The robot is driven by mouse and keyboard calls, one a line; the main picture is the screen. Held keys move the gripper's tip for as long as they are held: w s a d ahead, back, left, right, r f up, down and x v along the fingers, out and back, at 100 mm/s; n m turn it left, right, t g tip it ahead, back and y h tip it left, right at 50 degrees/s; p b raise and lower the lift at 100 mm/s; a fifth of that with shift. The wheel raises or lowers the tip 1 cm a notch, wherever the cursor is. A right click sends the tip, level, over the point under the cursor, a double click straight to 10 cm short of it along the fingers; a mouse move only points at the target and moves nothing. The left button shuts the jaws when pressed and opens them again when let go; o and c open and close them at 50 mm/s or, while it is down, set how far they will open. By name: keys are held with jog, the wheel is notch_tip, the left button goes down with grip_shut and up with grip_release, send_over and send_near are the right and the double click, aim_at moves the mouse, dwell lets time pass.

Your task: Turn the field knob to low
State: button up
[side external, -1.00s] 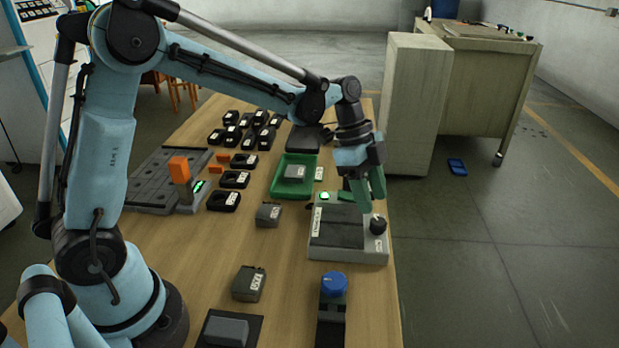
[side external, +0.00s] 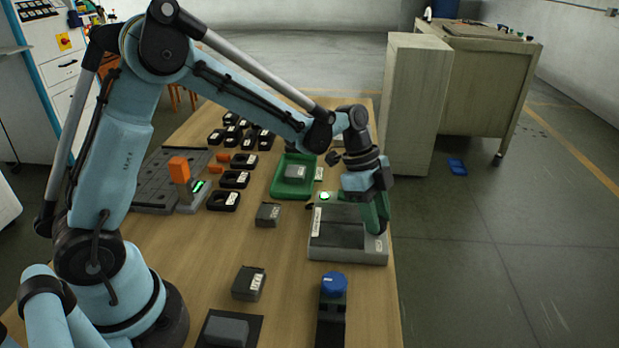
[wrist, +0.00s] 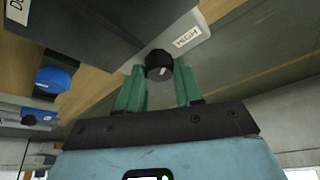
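The field knob (wrist: 160,62) is a black round knob with a small pale mark. It sits on the end of a grey unit (side external: 345,258) with a dark top plate, beside a label reading HIGH (wrist: 187,37). My gripper (side external: 376,226) points down over the knob end of the unit, and its green fingers hide the knob in the side view. In the wrist view my gripper (wrist: 159,72) has one finger on each side of the knob, with gaps visible, so it looks open. No low label is readable.
A green lamp (side external: 324,196) glows on the unit's far end. A green tray (side external: 291,188) with a grey block lies behind it. A blue-topped knob (side external: 334,285) on a dark stand is in front. Grey blocks stand on the left. The table's right edge is close.

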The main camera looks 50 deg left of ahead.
jog(key=shift+n, duration=0.4)
jog(key=n+t, duration=0.1)
jog(key=n, duration=0.1)
jog(key=shift+s+n+y, duration=0.15)
jog(key=shift+n+y, duration=0.15)
jog(key=shift+n, duration=0.1)
jog(key=n+t, duration=0.1)
jog(key=n, duration=0.2)
jog(key=shift+s+d+n+y, duration=0.1)
jog(key=shift+n+y, duration=0.2)
jog(key=shift+y, duration=0.1)
jog(key=n+t+y, duration=0.1)
jog(key=n, duration=0.2)
jog(key=shift+d+n, duration=0.1)
jog(key=shift+n, duration=0.2)
jog(key=shift+s+d+n+y, duration=0.1)
jog(key=shift+n+y, duration=0.7)
jog(key=shift+n, duration=1.2)
jog(key=o, duration=0.8)
jog(key=shift+c, duration=0.2)
